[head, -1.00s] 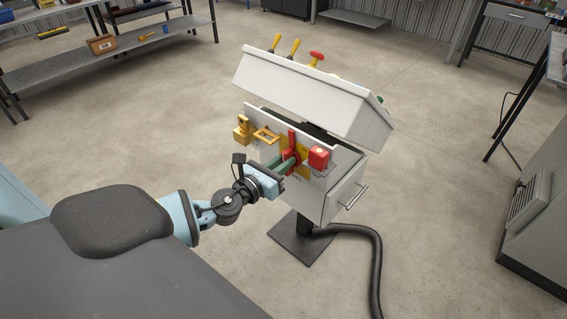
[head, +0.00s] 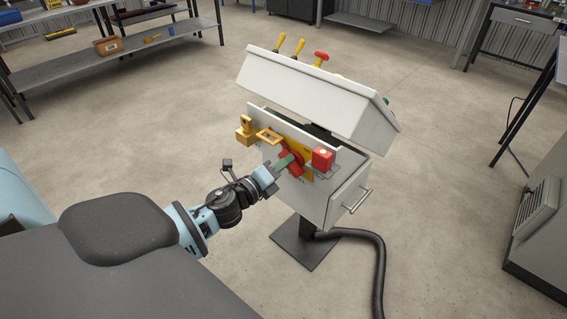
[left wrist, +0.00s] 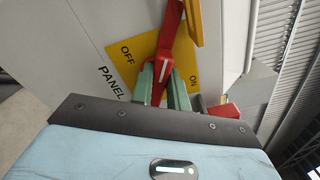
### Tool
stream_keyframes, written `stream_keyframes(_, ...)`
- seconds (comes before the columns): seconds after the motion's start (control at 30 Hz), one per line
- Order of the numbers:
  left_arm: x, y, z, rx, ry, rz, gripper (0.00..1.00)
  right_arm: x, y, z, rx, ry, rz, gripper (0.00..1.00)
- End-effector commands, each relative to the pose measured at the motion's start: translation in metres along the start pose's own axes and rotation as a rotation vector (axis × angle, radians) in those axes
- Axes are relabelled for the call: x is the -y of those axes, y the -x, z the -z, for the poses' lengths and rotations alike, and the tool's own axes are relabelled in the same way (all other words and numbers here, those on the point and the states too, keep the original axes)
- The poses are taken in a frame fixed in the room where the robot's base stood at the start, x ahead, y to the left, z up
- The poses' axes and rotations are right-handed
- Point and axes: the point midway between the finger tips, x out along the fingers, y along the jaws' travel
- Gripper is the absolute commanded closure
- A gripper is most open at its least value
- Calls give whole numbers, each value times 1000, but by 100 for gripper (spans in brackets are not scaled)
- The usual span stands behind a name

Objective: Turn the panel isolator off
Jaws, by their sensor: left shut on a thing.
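The panel isolator is a red rotary handle (head: 297,167) on a yellow plate (left wrist: 140,50), on the front of a white cabinet (head: 343,192). In the head view the handle leans, its upper end to the left. In the left wrist view the red handle (left wrist: 175,40) runs upward between the OFF label at left and the ON label at right; which one it points to I cannot tell. My left gripper (head: 284,162) is shut on the handle, its green fingers (left wrist: 163,85) on either side. My right gripper is not in view.
A yellow block (head: 245,131) and a yellow frame (head: 270,135) stick out left of the handle, a red box (head: 323,158) to its right. A sloped console top (head: 315,100) with yellow levers overhangs. A black hose (head: 378,260) lies on the floor.

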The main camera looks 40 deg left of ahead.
Motion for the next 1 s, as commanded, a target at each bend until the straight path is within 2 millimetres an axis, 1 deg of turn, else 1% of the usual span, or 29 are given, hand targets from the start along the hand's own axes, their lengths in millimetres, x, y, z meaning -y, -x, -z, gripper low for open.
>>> stream_keyframes(0.2, -1, 0, -1, 3, 201, 1, 100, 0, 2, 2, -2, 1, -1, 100)
stream_keyframes(0.5, -4, 0, -1, 3, 415, 1, 100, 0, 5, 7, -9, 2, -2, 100)
stream_keyframes(0.73, -5, 0, 0, 2, 511, 2, 100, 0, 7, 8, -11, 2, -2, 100)
stream_keyframes(1.0, -6, 0, 0, 2, 550, 1, 100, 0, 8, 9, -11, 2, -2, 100)
